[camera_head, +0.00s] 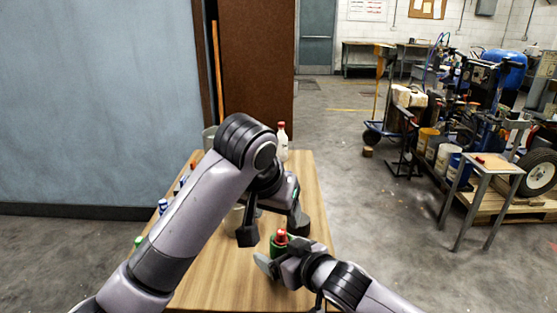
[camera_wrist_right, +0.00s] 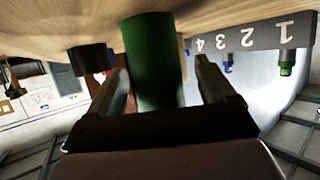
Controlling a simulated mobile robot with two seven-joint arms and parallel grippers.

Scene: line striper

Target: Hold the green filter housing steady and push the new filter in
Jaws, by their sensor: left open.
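The green filter housing (camera_head: 273,245) stands on the wooden table near its right front. A red piece (camera_head: 281,238) shows at its top; I cannot tell whether it is the new filter. My right gripper (camera_head: 271,257) is at the housing. In the right wrist view, the green housing (camera_wrist_right: 154,65) stands between the fingers of the right gripper (camera_wrist_right: 163,65). A gap shows beside the right-hand finger, so the gripper looks open around it. My left gripper (camera_head: 272,230) is open above the table, just behind the housing, its fingers pointing down. No object shows held in it.
A dark cylinder (camera_head: 301,226) stands close behind the housing. A white bottle with a red cap (camera_head: 282,145) is at the table's far end. A numbered strip (camera_wrist_right: 250,36) shows in the wrist view. The wooden tabletop (camera_head: 225,280) is clear in front.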

